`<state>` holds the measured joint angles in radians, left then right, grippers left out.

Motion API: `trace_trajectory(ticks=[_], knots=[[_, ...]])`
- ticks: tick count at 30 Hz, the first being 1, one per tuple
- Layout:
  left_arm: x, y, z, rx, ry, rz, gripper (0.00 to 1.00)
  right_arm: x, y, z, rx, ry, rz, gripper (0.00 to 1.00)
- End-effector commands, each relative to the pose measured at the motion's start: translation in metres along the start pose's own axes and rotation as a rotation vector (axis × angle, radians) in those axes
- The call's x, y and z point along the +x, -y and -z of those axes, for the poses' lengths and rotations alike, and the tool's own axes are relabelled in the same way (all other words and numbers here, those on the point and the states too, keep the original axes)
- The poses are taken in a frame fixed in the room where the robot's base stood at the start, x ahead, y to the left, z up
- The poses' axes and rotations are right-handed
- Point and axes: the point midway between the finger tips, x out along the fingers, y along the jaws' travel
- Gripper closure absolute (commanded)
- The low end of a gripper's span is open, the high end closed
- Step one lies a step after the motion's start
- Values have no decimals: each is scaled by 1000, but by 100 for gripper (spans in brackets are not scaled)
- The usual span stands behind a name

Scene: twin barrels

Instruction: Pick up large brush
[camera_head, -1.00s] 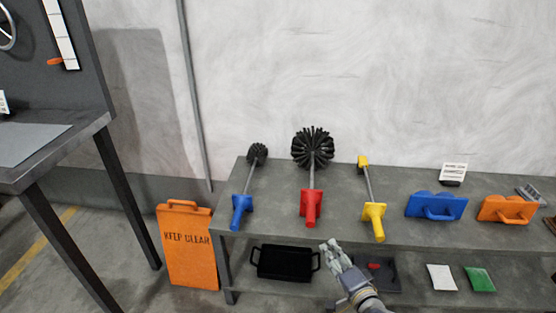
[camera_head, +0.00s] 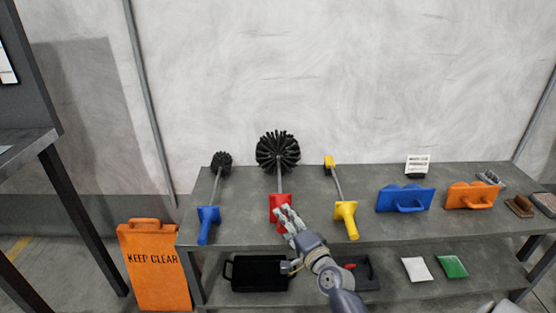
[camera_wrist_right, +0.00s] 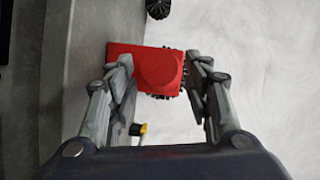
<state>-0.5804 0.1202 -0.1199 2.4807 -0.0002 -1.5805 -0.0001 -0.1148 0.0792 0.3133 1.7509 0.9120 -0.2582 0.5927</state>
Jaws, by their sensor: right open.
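The large brush has a round black bristle head (camera_head: 278,151), a thin metal shaft and a red handle with a square guard (camera_head: 276,203). It lies on the grey bench top, bristles towards the wall. My right gripper (camera_head: 286,218) is at the red handle and hides part of it. In the right wrist view the red guard and handle end (camera_wrist_right: 155,70) show between the two spread fingers (camera_wrist_right: 160,90). The fingers are open and I cannot tell whether they touch the handle. My left gripper is not in view.
A smaller blue-handled brush (camera_head: 208,217) lies to the left and a yellow-handled tool (camera_head: 346,213) to the right. Blue (camera_head: 404,198) and orange (camera_head: 471,194) blocks sit further right. A black tray (camera_head: 256,273) is on the lower shelf. An orange sign (camera_head: 154,270) stands at left.

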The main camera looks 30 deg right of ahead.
Motion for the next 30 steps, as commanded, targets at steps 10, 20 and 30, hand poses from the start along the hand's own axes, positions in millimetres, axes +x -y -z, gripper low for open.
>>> trace_trajectory(ticks=[10,20,30], knots=[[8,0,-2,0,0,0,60,38,1,2,1,0,2,54],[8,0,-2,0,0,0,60,39,1,2,0,0,1,74],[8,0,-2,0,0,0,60,39,4,3,-2,-3,5,100]])
